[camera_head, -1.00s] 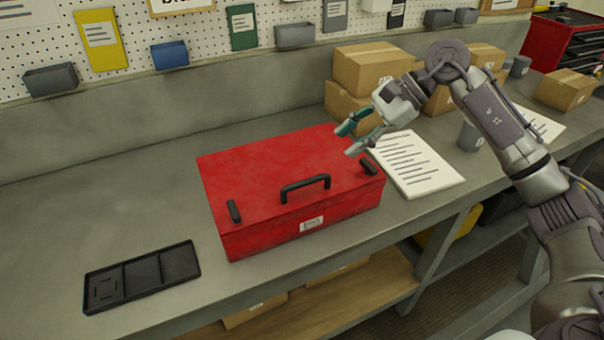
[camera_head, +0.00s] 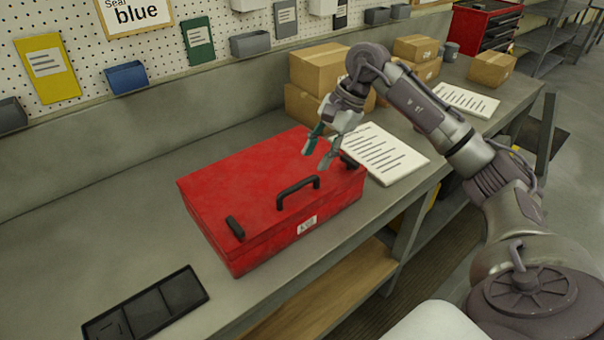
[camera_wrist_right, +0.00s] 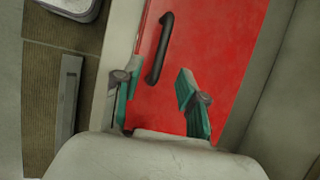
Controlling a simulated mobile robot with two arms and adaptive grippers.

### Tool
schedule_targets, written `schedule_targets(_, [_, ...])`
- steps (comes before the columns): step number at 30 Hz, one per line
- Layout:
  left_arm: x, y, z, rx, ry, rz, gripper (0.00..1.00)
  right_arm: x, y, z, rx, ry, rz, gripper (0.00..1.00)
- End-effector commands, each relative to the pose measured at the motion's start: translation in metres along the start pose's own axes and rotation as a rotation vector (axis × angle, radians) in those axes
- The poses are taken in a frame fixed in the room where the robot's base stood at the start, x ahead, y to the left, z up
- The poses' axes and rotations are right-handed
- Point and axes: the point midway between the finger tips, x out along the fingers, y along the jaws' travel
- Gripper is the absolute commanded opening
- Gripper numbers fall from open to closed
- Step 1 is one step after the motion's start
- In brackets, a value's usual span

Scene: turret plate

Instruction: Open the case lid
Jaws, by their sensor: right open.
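The red case (camera_head: 250,185) sits on the grey workbench with its lid down. A black handle (camera_head: 298,192) is on the lid near the front edge, with a black latch (camera_head: 235,227) to its left and another (camera_head: 348,162) to its right. My right gripper (camera_head: 319,160) is open and empty above the right part of the lid, pointing down. In the right wrist view the open fingers (camera_wrist_right: 155,100) are over the red lid (camera_wrist_right: 205,50), and the handle (camera_wrist_right: 160,48) lies ahead of them. My left gripper is not in view.
A black divided tray (camera_head: 150,310) lies at the front left of the bench. Papers (camera_head: 380,152) lie right of the case. Cardboard boxes (camera_head: 318,70) stand behind, near the wall. The bench left of the case is clear.

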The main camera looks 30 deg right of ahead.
Motion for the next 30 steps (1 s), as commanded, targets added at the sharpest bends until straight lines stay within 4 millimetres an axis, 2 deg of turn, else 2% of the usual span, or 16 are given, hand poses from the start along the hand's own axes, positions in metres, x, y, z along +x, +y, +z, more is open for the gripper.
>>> schedule_targets(6, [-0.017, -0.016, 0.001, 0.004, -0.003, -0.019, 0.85, 0.042, 0.0, 0.002, -0.001, -0.003, 0.004, 0.41])
schedule_targets(12, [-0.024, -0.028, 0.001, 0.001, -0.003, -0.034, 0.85, 0.067, 0.0, 0.001, 0.0, -0.002, 0.001, 0.41])
schedule_targets(23, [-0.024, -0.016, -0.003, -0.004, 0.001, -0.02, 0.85, 0.074, 0.0, 0.001, -0.001, -0.002, -0.001, 0.41])
schedule_targets(24, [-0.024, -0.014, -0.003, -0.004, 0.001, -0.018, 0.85, 0.074, 0.0, 0.001, -0.001, -0.002, -0.001, 0.4])
schedule_targets(30, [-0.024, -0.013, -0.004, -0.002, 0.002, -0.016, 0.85, 0.074, 0.0, 0.001, -0.001, -0.001, -0.001, 0.06])
